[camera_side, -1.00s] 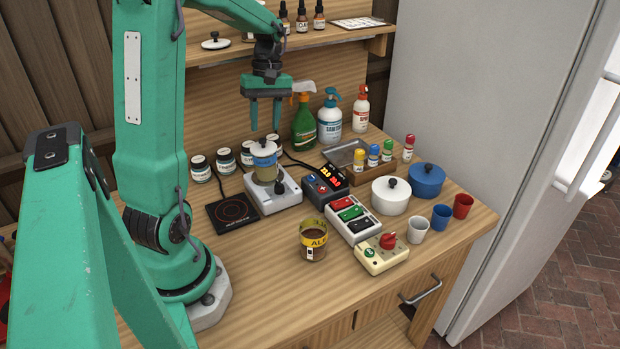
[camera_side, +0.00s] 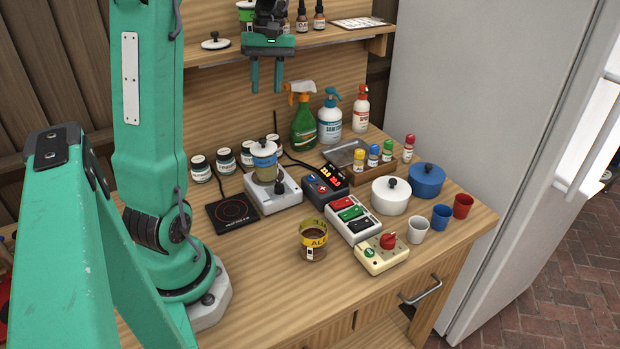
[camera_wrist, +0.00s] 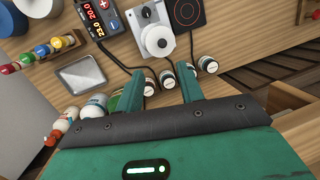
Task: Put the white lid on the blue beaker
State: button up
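The blue beaker (camera_side: 264,168), with a blue band, stands upright on the white stirrer plate (camera_side: 285,192). A white lid (camera_side: 264,150) with a dark knob sits level on its top. In the wrist view the white lid (camera_wrist: 157,40) is a round disc over the stirrer, hiding the beaker below it. My gripper (camera_side: 266,88) is open and empty, well above the lid and apart from it. Its two fingers also show in the wrist view (camera_wrist: 168,80), with nothing between them.
Another white lid (camera_side: 215,43) lies on the shelf (camera_side: 330,36), close to my gripper's height. A yellow-banded beaker (camera_side: 313,242) stands near the front. Spray bottles (camera_side: 303,128) stand right of the stirrer, small jars (camera_side: 225,160) behind it. A hotplate (camera_side: 233,213) lies to its left.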

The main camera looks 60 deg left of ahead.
jog(key=shift+d, duration=0.1)
dwell(0.3)
jog(key=s+d+f+m+t, duration=0.1)
jog(key=s+d+m+t, duration=0.2)
jog(key=d+m, duration=0.5)
jog(key=s+d+f+m+t+y, duration=0.1)
jog(key=s+d+m+t, duration=0.3)
jog(key=d, duration=1.2)
jog(key=shift+s+m+t+y, duration=0.3)
jog(key=shift+s+m, duration=0.25)
jog(key=shift+m, duration=1.85)
jog(key=shift+d+f, duration=0.1)
